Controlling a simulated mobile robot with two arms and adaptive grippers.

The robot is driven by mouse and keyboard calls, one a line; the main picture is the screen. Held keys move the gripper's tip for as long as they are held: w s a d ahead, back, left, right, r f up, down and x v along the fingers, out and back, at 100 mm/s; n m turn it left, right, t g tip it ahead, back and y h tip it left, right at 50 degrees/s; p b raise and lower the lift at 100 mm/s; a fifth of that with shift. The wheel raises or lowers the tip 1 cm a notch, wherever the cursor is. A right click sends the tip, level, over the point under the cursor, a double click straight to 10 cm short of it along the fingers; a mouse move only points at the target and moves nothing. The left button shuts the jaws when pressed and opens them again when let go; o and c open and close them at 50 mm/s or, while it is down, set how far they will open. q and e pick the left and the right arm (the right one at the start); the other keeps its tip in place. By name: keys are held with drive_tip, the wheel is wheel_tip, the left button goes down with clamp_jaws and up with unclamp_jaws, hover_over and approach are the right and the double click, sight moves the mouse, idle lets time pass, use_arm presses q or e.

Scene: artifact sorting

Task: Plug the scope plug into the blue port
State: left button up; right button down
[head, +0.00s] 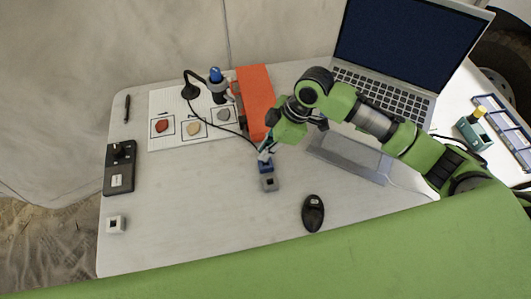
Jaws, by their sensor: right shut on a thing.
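My right gripper (266,148) comes in from the right and is shut just above the blue port (266,166). It is shut on the scope plug, which is small and mostly hidden by the fingers. A dark cable runs from near the scope (217,84) across the mat to my fingers. The blue port stands on the table, against a grey block (270,184). I cannot tell whether the plug touches the port or sits inside it. My left gripper is not in view.
An orange box (255,98) stands close behind my right gripper. A grey pad (350,156) and laptop (385,95) lie right. A black mouse (313,214) lies in front. A white mat (165,104) holds several stones. A dark device (119,168) and white block (116,224) sit left.

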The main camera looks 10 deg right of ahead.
wheel_tip(320, 180, down, 2)
drive_tip(key=shift+s+f, duration=0.1)
drive_tip(key=shift+s, duration=0.05)
drive_tip(key=shift+f, duration=0.1)
drive_tip(key=shift+f, duration=0.1)
drive_tip(key=c, duration=2.1)
unclamp_jaws()
drive_tip(key=w+v, duration=0.1)
drive_tip(key=v, duration=1.1)
drive_tip(key=shift+s, duration=0.4)
drive_tip(key=shift+a, duration=0.1)
